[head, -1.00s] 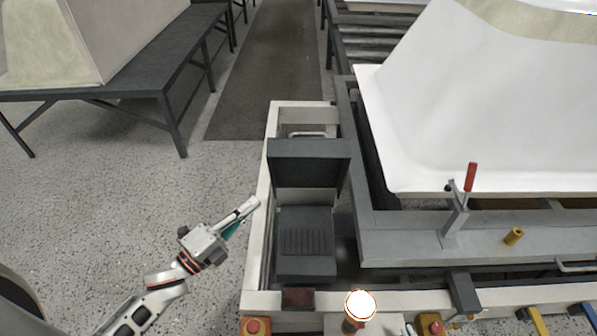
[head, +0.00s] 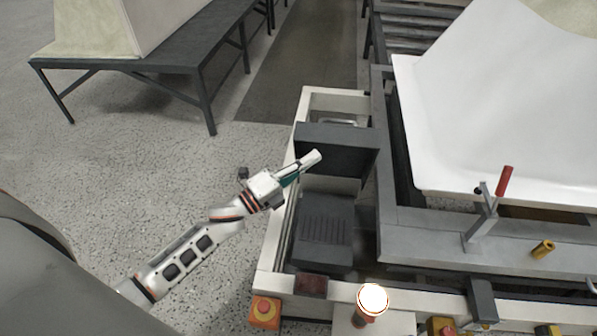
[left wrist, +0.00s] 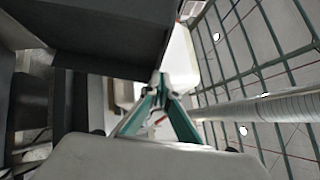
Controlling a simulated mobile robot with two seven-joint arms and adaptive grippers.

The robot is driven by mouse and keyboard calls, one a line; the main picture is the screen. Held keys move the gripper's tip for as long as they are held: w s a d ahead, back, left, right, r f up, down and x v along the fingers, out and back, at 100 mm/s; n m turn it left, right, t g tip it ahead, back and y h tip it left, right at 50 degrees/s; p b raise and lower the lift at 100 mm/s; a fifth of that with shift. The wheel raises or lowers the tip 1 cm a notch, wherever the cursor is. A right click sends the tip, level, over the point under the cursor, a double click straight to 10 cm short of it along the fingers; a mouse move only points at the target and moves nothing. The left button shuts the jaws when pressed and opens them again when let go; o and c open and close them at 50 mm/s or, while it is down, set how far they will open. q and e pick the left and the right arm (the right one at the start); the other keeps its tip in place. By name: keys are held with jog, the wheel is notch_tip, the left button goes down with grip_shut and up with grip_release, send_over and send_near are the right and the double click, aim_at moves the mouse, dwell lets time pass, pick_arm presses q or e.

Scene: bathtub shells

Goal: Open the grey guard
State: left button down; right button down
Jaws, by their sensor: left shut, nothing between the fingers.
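The grey guard (head: 345,155) appears to be the dark grey panel inside the white-framed bay, behind a ribbed dark grey block (head: 325,222). My left gripper (head: 316,156) reaches in from the left over the white frame. Its fingers are shut and empty, and their tips overlap the panel's left part in the head view. In the left wrist view the closed fingertips (left wrist: 158,77) are close to the lower right edge of a large dark panel (left wrist: 100,28), which seems to be the guard. I cannot tell whether they touch. My right gripper is not in view.
The white frame (head: 278,235) borders the bay on the left. A large white tub shell (head: 470,120) rests on the grey frame at right, with a red-handled clamp (head: 504,182). A lit lamp (head: 372,299) and a red button (head: 265,307) are at the front.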

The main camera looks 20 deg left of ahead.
aim_at(315, 127)
pick_arm(q)
jog(key=shift+w+a+r, duration=0.15)
jog(key=shift+w, duration=0.4)
jog(key=shift+w+a+r, duration=0.1)
jog(key=shift+w+a, duration=0.05)
jog(key=shift+w, duration=0.35)
